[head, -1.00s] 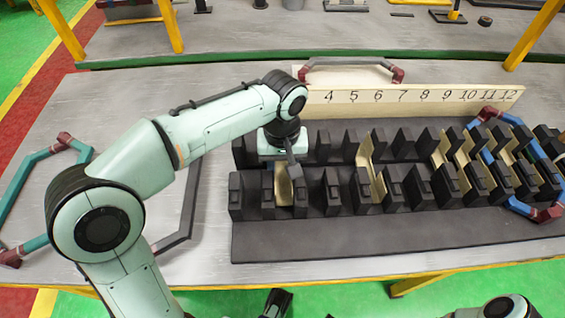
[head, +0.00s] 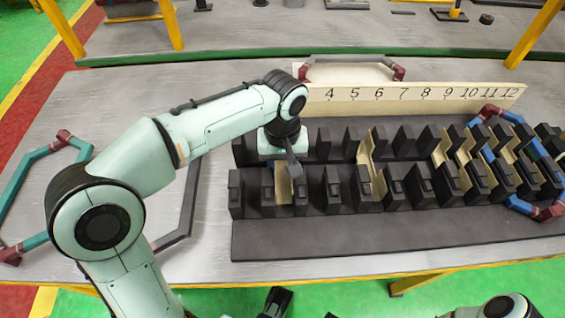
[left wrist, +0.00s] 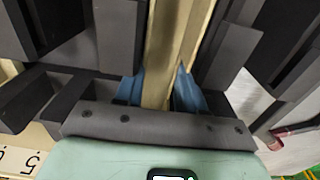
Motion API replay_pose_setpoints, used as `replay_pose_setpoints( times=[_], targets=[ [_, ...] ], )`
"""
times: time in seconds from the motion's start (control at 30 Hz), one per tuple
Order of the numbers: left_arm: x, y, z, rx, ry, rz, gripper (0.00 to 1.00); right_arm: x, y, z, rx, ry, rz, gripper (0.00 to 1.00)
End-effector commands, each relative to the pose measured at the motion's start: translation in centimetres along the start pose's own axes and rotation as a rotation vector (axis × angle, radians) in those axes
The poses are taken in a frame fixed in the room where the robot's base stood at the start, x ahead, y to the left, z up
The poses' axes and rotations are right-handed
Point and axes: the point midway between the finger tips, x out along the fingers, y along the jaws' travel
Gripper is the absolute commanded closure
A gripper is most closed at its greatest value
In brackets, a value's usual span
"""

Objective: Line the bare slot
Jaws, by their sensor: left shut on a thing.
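The black slotted stator block (head: 360,234) lies along the table with two rows of upright teeth. My left gripper (head: 287,172) is over its left end, pointing down. It is shut on a tan slot liner (head: 283,188), which shows between two front-row teeth. In the left wrist view the blue fingertips (left wrist: 160,92) press on both sides of the liner (left wrist: 167,55), and dark teeth stand on either side. Whether the liner rests on the slot floor is hidden. Another tan liner (head: 371,178) sits in a slot further right.
A cream number board (head: 420,97) stands behind the block, reading 4 to 12 where visible. More liners and a blue-and-red coil (head: 520,206) sit at the right end. A teal-and-red coil (head: 35,170) lies at left. Another red-ended coil (head: 350,60) is behind the board.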

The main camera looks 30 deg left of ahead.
Motion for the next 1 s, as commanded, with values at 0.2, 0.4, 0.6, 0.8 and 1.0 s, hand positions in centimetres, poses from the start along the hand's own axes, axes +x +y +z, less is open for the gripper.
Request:
replay_pose_setpoints(
  times=[0.2, 0.4, 0.6, 0.8, 1.0],
  targets=[
    [0.38, -0.01, -0.01, 0.0, 0.0, 0.0, 0.78, 0.14, 0.05, 0.0, 0.0, -0.001, 0.0, 0.57],
    [0.65, -0.01, -0.01, 0.0, 0.0, 0.0, 0.78, 0.22, 0.07, 0.0, 0.0, -0.001, 0.0, 0.57],
    [0.68, -0.01, -0.01, 0.0, 0.0, 0.0, 0.78, 0.22, 0.07, 0.0, 0.0, -0.001, 0.0, 0.57],
    [0.67, -0.01, -0.01, 0.0, 0.0, 0.0, 0.31, 0.21, 0.07, 0.0, 0.0, -0.001, 0.0, 0.57],
    [0.67, -0.01, 0.0, 0.0, 0.0, 0.0, 0.31, 0.21, 0.07, 0.0, 0.0, -0.001, 0.0, 0.57]
  ],
)
